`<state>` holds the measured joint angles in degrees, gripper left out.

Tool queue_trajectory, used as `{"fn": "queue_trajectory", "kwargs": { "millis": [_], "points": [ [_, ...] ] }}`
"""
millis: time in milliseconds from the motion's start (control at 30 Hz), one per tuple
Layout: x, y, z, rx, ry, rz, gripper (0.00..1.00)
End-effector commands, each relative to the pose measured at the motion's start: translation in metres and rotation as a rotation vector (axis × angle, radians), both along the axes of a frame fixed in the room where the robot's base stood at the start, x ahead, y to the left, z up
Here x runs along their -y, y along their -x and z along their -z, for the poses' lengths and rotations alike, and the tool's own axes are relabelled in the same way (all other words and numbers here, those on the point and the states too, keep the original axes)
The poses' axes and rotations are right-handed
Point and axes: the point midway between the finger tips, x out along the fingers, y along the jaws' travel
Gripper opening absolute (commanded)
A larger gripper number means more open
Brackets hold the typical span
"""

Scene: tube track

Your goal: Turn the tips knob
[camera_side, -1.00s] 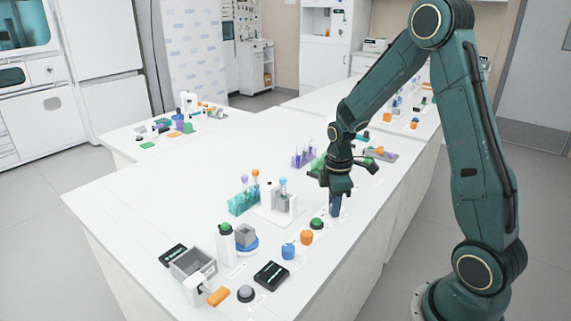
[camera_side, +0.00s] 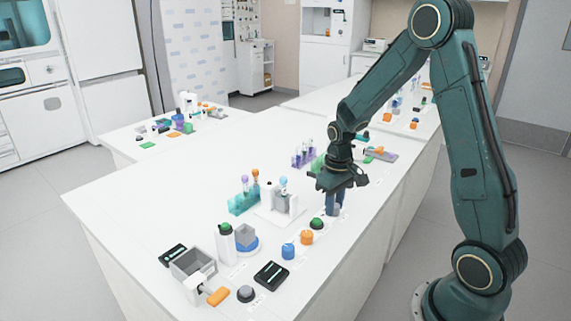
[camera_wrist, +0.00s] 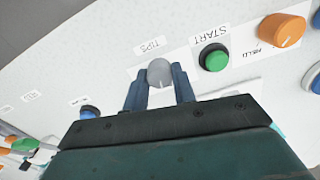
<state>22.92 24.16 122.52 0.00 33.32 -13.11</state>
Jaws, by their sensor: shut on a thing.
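The tips knob (camera_wrist: 159,73) is a grey round knob beside a label reading TIPS in the wrist view. It sits between the two blue fingers of my gripper (camera_wrist: 159,88), which are shut on it from both sides. In the side view my gripper (camera_side: 336,210) points down at the table, and the grey knob (camera_side: 337,210) shows only in part between the fingers.
A green START button (camera_wrist: 214,58) and an orange knob (camera_wrist: 282,30) stand close beside the tips knob. A blue button (camera_wrist: 89,112) is on the other side. A white stand with a tube (camera_side: 283,200) is left of my gripper in the side view.

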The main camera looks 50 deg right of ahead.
Motion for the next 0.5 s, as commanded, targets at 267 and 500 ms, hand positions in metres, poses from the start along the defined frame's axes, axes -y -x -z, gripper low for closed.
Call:
{"fn": "queue_trajectory", "kwargs": {
  "millis": [267,500],
  "points": [
    [0.0005,0.0,-0.0007,0.0,0.0,0.262,0.04],
    [0.0008,0.0001,-0.0007,0.001,0.0,0.46,0.04]
  ]
}}
